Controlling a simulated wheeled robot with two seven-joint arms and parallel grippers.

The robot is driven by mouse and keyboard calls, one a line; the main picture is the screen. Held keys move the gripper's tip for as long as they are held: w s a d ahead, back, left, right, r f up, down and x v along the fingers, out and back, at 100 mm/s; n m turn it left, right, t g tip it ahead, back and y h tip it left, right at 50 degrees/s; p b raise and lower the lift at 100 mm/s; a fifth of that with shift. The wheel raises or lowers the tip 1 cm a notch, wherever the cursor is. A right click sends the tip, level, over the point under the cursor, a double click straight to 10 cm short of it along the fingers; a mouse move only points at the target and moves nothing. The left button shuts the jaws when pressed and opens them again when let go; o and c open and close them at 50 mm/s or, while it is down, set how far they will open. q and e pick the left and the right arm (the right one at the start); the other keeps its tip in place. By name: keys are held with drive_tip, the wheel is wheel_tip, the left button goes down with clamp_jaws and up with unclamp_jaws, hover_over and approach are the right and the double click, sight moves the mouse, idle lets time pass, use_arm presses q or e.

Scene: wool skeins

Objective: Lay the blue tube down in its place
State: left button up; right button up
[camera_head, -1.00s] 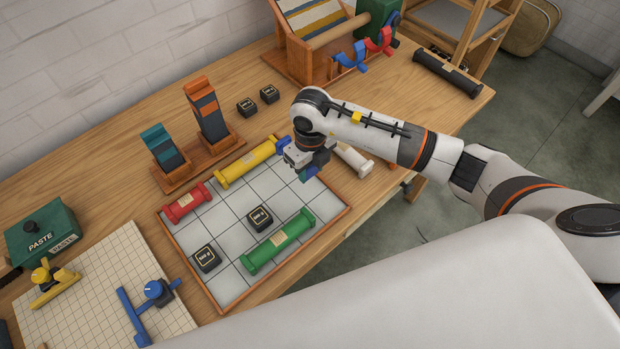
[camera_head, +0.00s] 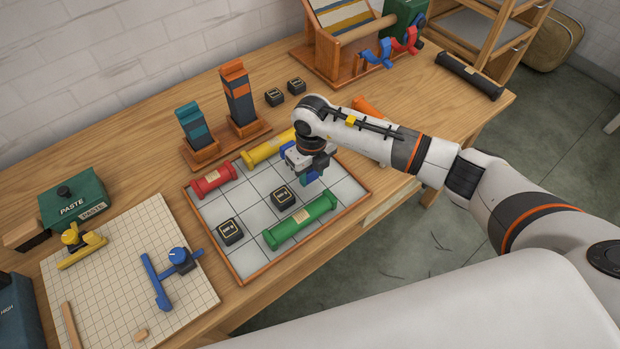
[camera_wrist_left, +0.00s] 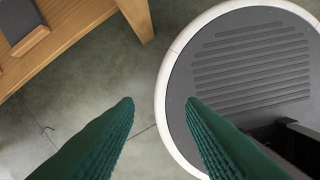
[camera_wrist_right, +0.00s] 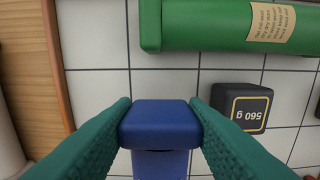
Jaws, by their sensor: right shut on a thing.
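My right gripper (camera_head: 312,176) is shut on the blue tube (camera_wrist_right: 160,125), over the far right part of the tiled board (camera_head: 247,279). In the right wrist view the tube's blue end sits between the green fingers, with white tiles around it. The gripper hides most of the tube in the head view; I cannot tell whether it touches the tiles. A green tube (camera_head: 283,229) lies on the board on the near side, and yellow (camera_head: 262,150) and red (camera_head: 213,179) tubes lie along its far edge. My left gripper (camera_wrist_left: 160,103) is open and empty above the floor.
Two black weights (camera_head: 231,231) (camera_head: 283,196) sit on the board; one is close to the gripper in the right wrist view. An orange tube (camera_head: 369,107) lies behind my right arm. A wooden stand (camera_head: 225,145) is behind the board, a gridded mat (camera_head: 120,255) left of it.

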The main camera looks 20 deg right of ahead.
sight(310, 182)
drive_tip(key=shift+s+a+f, duration=0.15)
drive_tip(key=shift+f, duration=0.4)
drive_tip(key=shift+s+a+f, duration=0.15)
drive_tip(key=shift+f, duration=0.9)
drive_tip(key=shift+w+d, duration=0.1)
use_arm(q)
drive_tip(key=shift+s+a+r, duration=0.1)
drive_tip(key=shift+s+a, duration=0.15)
drive_tip(key=shift+s, duration=0.25)
drive_tip(key=shift+s+a+r, duration=0.1)
drive_tip(key=shift+s+a, duration=0.1)
drive_tip(key=shift+s, duration=0.3)
use_arm(e)
drive_tip(key=shift+f, duration=0.1)
